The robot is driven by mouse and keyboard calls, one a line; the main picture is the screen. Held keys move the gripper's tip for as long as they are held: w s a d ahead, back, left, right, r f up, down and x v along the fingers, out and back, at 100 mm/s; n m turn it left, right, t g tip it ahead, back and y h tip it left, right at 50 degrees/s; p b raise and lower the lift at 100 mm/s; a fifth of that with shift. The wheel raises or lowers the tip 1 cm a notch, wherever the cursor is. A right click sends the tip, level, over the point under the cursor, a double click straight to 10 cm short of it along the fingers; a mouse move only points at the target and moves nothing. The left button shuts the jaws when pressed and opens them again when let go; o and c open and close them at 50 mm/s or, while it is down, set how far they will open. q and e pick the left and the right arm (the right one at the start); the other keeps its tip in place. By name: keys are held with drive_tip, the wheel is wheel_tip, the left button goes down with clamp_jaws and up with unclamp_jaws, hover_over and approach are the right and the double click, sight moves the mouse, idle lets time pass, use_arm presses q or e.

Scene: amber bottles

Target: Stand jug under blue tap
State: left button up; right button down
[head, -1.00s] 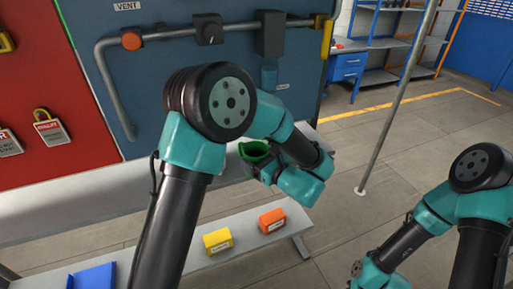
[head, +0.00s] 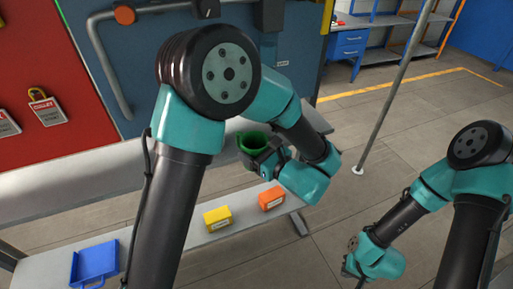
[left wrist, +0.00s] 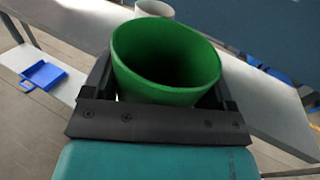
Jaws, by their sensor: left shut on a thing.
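A green open-topped jug (head: 252,141) is held upright by my left gripper (head: 264,158), above the pale bench at the panel. In the left wrist view the jug (left wrist: 165,60) sits between the two dark fingers, its mouth facing up and its inside looking empty. My left gripper is shut on it. I cannot clearly pick out a blue tap; a dark box (head: 268,14) sits on the pipe at the top, and my arm hides part of the panel below. My right gripper (head: 349,266) hangs low at the right, its fingers too small to read.
A lower shelf carries a yellow box (head: 217,219), an orange box (head: 271,198) and a blue tray (head: 95,264). A white cup (left wrist: 154,9) stands behind the jug in the left wrist view. A metal post (head: 392,95) rises from the floor at right.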

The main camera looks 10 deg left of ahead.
sight(261, 141)
use_arm(q)
drive_tip(key=shift+w+a+m+t+h, duration=0.2)
drive_tip(key=shift+w+m+t+h, duration=0.35)
drive_tip(key=shift+t, duration=0.25)
drive_tip(key=w+m+t+h, duration=0.3)
drive_tip(key=m+t+h, duration=0.1)
drive_tip(key=t+h, duration=0.1)
drive_tip(key=shift+w+d+r, duration=0.1)
drive_tip(key=shift+w+r, duration=0.1)
drive_tip(key=shift+w, duration=0.2)
drive_tip(key=m+h, duration=0.1)
drive_tip(key=w+d+m+t+h, duration=0.1)
drive_tip(key=h, duration=0.1)
drive_tip(key=shift+m, duration=0.35)
drive_tip(key=shift+w+d+m+t+h, duration=0.15)
drive_tip(key=shift+d+m+t+h, duration=0.15)
drive_tip(key=shift+h, duration=0.3)
drive_tip(key=shift+w+d+m+t+h, duration=0.1)
drive_tip(key=shift+d+m+h, duration=0.05)
drive_tip(key=shift+m+h, duration=0.35)
drive_tip(key=x, duration=0.5)
drive_tip(key=f+x, duration=0.1)
drive_tip(key=x, duration=0.9)
drive_tip(key=shift+w+d+f, duration=0.1)
drive_tip(key=shift+d+f, duration=0.15)
drive_tip(key=shift+f, duration=0.05)
